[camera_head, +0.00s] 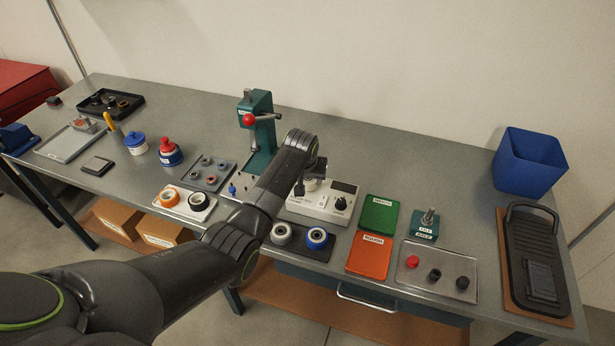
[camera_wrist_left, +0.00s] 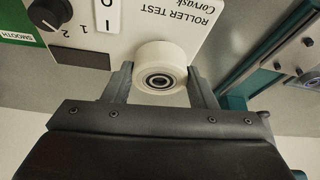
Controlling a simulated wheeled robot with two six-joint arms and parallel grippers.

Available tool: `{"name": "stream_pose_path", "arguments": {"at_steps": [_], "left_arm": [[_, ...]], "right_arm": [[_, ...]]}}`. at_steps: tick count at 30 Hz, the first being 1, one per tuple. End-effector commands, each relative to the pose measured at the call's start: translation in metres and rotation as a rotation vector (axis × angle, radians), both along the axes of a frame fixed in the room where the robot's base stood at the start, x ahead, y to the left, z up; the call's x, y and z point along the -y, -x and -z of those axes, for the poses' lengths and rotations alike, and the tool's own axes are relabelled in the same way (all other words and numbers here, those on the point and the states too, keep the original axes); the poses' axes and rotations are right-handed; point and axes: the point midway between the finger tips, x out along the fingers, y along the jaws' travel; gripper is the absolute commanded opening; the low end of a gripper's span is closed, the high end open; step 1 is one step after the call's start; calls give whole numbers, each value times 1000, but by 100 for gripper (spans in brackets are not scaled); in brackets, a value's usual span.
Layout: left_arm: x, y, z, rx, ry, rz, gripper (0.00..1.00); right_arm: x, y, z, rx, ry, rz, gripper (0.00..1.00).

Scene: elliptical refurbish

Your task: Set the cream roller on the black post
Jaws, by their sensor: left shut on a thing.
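The cream roller (camera_wrist_left: 158,55) sits between the fingers of my left gripper (camera_wrist_left: 160,82) in the left wrist view, its dark bearing facing the camera. In the head view my left gripper (camera_head: 310,186) is over the white roller test box (camera_head: 325,205), partly hiding the roller. I cannot tell whether the roller touches the box. A metal tray (camera_head: 410,277) at the right carries a red post and two dark short posts, one in the middle (camera_head: 434,275) and one at the right (camera_head: 462,283). I cannot tell for sure which is the black post. My right gripper is not in view.
A teal press (camera_head: 259,135) stands behind my arm. A dark mat (camera_head: 300,247) holds two rollers.

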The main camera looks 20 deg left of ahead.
Motion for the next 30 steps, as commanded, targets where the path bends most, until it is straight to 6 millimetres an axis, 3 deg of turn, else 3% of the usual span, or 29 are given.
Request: {"name": "stream_pose_path", "arguments": {"at_steps": [30], "left_arm": [[0, 0, 4, 1, 0, 0, 29]], "right_arm": [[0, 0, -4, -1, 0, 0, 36]]}}
